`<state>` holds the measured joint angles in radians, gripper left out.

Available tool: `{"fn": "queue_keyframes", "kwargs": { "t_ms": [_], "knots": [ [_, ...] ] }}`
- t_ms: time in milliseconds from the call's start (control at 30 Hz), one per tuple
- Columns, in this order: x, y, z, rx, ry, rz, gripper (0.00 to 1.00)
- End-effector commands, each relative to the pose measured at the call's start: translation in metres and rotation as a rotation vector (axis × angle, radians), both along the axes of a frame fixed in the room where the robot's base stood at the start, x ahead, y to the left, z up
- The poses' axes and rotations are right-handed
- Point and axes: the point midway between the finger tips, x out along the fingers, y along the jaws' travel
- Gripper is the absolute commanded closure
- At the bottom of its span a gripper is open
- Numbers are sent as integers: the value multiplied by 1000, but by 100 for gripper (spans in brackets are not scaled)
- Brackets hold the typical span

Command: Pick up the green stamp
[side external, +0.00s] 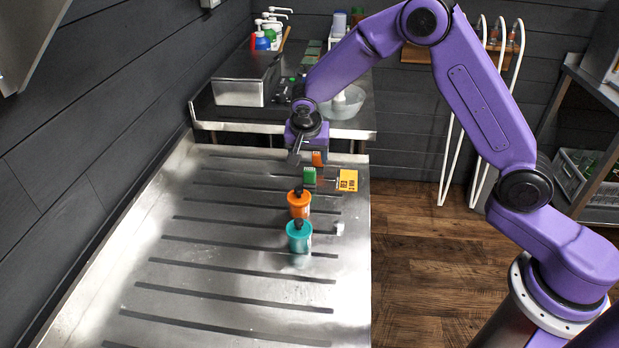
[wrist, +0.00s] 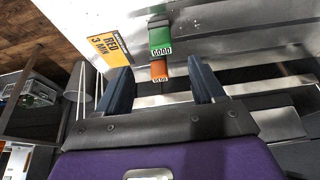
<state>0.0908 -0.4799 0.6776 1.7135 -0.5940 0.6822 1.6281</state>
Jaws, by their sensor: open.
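The green stamp (side external: 310,175), a small block, is on the metal worktop; in the wrist view its green face (wrist: 161,38) reads GOOD, with a dark part at its far end. An orange block (side external: 318,158) lies close behind it; in the wrist view this orange block (wrist: 159,70) carries a label too small to read surely. My gripper (side external: 297,156) is above the worktop near both blocks. In the wrist view my gripper (wrist: 158,68) is open, its fingers on either side of the orange block, with the green stamp beyond the fingertips. Nothing is held.
A yellow card (side external: 347,180) reading RED 3 MIN lies right of the stamp. An orange container (side external: 299,205) and a teal container (side external: 299,238) with dark tops stand nearer the camera, beside a small pale object (side external: 339,228). The grooved worktop (side external: 220,285) is otherwise clear in front.

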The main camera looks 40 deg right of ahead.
Motion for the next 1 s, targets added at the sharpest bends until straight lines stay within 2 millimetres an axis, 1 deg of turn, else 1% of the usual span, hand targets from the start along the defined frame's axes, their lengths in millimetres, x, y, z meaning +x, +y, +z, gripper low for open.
{"fn": "queue_keyframes", "kwargs": {
  "t_ms": [33,100,200,467,700,800,900,1000],
  "knots": [
    [2,-4,-10,-2,3,-2,32],
    [6,-6,-21,-1,2,-1,32],
    [9,-9,-32,-1,1,0,32],
    [14,-13,-45,-1,1,0,32],
    [22,-20,-74,-1,1,-1,32],
    [25,-23,-84,0,0,-1,32],
    [27,-24,-88,0,0,0,32],
    [28,-24,-89,0,-1,0,32]
  ]
}}
